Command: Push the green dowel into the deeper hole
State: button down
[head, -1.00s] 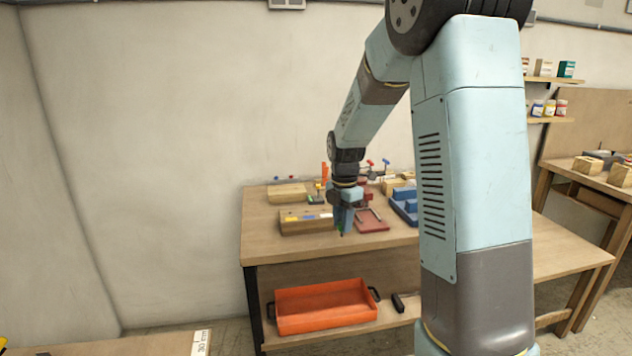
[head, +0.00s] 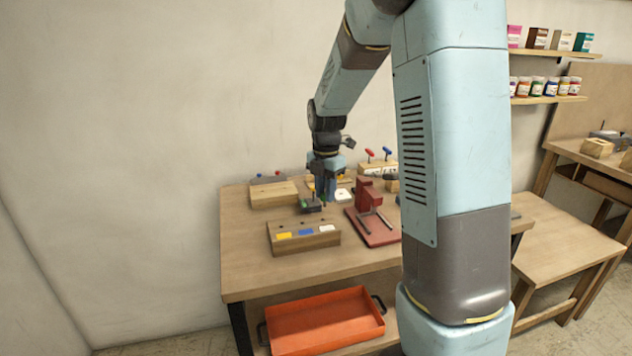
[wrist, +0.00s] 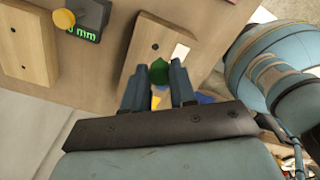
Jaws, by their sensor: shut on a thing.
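My gripper (head: 325,195) is shut on the green dowel, which shows between the two blue fingers in the wrist view (wrist: 160,72). In the head view my gripper hangs over the table behind the front wooden block (head: 290,246). That block has yellow, blue and white labels and dark holes along its top. In the wrist view the dowel overlaps the block (wrist: 139,60); one hole (wrist: 155,47) shows beside the white label. Other holes are hidden by my fingers. I cannot tell the holes' depths. The dowel appears apart from the block.
A second wooden block (head: 273,193) stands at the back left. A dark gauge (wrist: 85,18) with green digits and a yellow knob lies near my gripper. A red stand (head: 370,226) is on the right. An orange tray (head: 325,325) is below. The table's front left is clear.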

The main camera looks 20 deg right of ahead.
jog(key=shift+w+a, duration=0.1)
jog(key=shift+w, duration=0.15)
jog(key=shift+w+a+f, duration=0.1)
jog(key=shift+f, duration=2.05)
jog(key=shift+f, duration=1.3)
jog(key=c, duration=0.8)
grip_release()
